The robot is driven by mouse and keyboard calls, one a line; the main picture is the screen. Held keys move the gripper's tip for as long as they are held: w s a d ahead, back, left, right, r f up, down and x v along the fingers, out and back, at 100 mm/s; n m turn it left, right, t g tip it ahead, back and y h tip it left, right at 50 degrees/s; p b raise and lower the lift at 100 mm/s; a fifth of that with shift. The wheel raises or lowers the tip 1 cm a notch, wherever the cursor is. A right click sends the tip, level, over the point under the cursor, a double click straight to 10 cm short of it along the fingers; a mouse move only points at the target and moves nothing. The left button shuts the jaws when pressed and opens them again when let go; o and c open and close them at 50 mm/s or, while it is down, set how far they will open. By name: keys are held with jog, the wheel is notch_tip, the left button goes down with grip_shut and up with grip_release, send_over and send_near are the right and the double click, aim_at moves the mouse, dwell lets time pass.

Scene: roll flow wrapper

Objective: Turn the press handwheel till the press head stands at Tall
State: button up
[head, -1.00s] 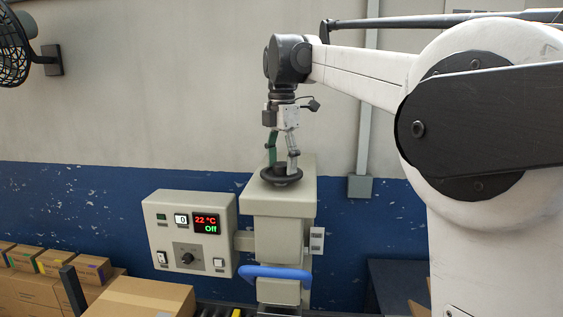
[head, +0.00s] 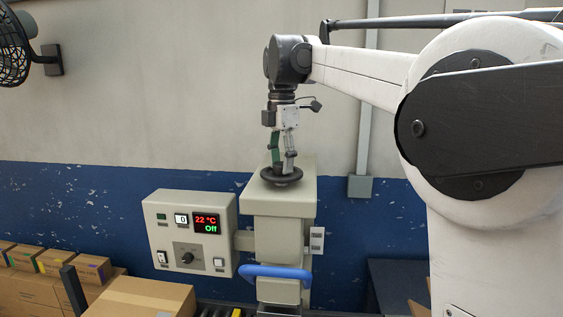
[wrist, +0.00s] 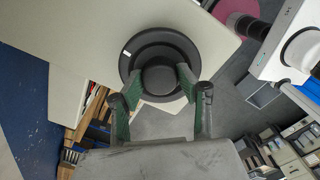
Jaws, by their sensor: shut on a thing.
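The black press handwheel (head: 282,176) lies flat on top of the beige press column (head: 283,245). In the wrist view the handwheel (wrist: 140,52) shows a round hub and a small white mark on its upper left rim. My gripper (head: 282,170) points straight down over it, and its green-padded fingers (wrist: 160,85) are shut on the hub from both sides. A small pale scale plate (head: 317,240) sits on the column's right side. Its marks are too small to read, so I cannot tell where the press head stands.
A control box (head: 190,235) left of the column shows 22 °C and Off. A blue bar handle (head: 278,271) sticks out at the column's front. Cardboard boxes (head: 140,297) stand at lower left. A fan (head: 14,50) hangs on the wall at upper left.

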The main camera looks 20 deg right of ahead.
jog(key=m, duration=0.4)
jog(key=shift+r+p, duration=0.1)
jog(key=shift+p, duration=0.2)
jog(key=m, duration=0.4)
jog(key=shift+m, duration=0.4)
jog(key=m, duration=0.4)
jog(key=shift+m+p, duration=0.3)
jog(key=shift+p, duration=0.1)
jog(key=m, duration=1.3)
jog(key=shift+m, duration=0.3)
jog(key=m, duration=0.4)
jog(key=shift+p, duration=0.3)
jog(key=shift+m, duration=2.1)
